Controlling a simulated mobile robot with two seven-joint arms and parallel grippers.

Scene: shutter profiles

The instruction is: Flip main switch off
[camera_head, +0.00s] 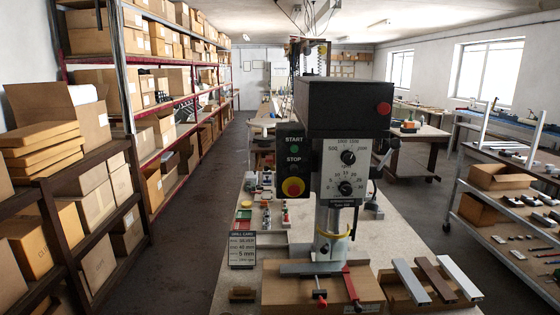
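A drill press with a dark head (335,108) stands on the bench in the middle of the view. A control panel (294,218) on its left side carries START and STOP labels. Below them is a round red knob on a yellow disc (293,187). A second red knob (383,109) sits at the right of the dark head. A white front plate has two black dials, an upper one (348,157) and a lower one (344,188). I see no label reading main switch, and the switch positions are too small to tell. Neither of my grippers is in view.
Shutter profiles (461,278) lie in a wooden tray at the right of the press. A clamp with a red handle (352,284) is at its base. A drill card (242,250) stands at the left. Shelves with boxes line the left, and the aisle floor (205,190) is clear.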

